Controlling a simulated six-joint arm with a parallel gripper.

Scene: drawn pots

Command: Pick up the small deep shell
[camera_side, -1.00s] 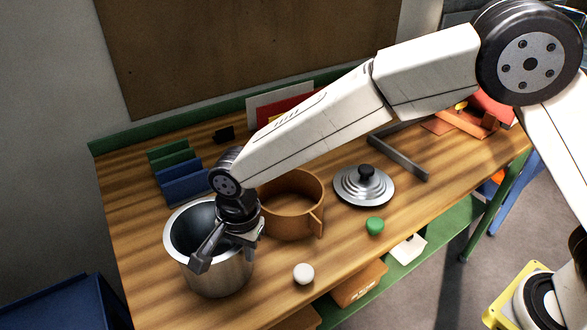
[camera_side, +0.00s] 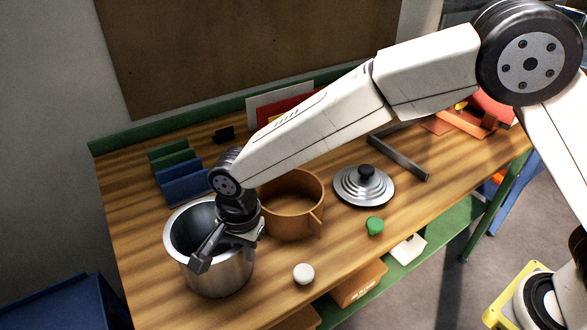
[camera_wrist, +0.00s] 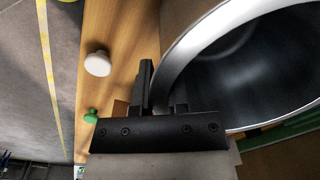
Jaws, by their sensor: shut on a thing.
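The small deep shell appears to be the deep steel pot (camera_side: 222,275), open at the top and upright at the front left of the bench. In the wrist view its bright rim and dark inside (camera_wrist: 245,75) fill the right side. My gripper (camera_side: 226,246) is at the pot's near right rim, pointing down. In the wrist view the fingers (camera_wrist: 162,95) straddle the rim, shut on the pot wall. The pot appears to stand on the bench. The arm hides part of its rim and the exact finger contact.
A white knob (camera_side: 304,274) and a green knob (camera_side: 375,226) lie near the front edge. A blue and green rack (camera_side: 182,185) stands behind.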

